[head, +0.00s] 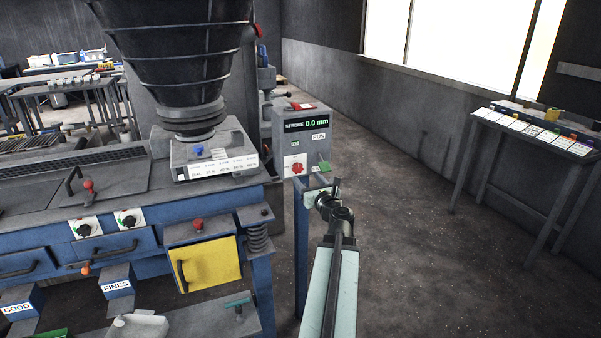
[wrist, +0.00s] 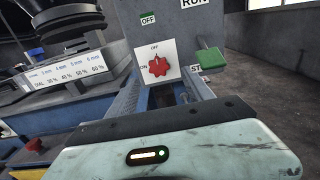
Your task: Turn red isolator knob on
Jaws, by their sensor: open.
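The red isolator knob (head: 297,169) sits on a white plate on the front of a grey control box. In the wrist view the knob (wrist: 157,67) is lobed, with a small white mark that appears to point up toward the OFF label; an ON label is at its left. My gripper (head: 319,189) is just in front of the box, below and right of the knob. In the wrist view its two fingers (wrist: 168,92) are apart, with nothing between them, and reach toward the box below the knob. I cannot tell whether they touch the box.
The grey control box (head: 290,138) has a STROKE display reading 0.0 mm and a green lever or button (wrist: 209,60) right of the knob. The blue screen machine (head: 262,285) with its black hopper (head: 180,50) stands left. A table (head: 530,130) stands right; the floor between is clear.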

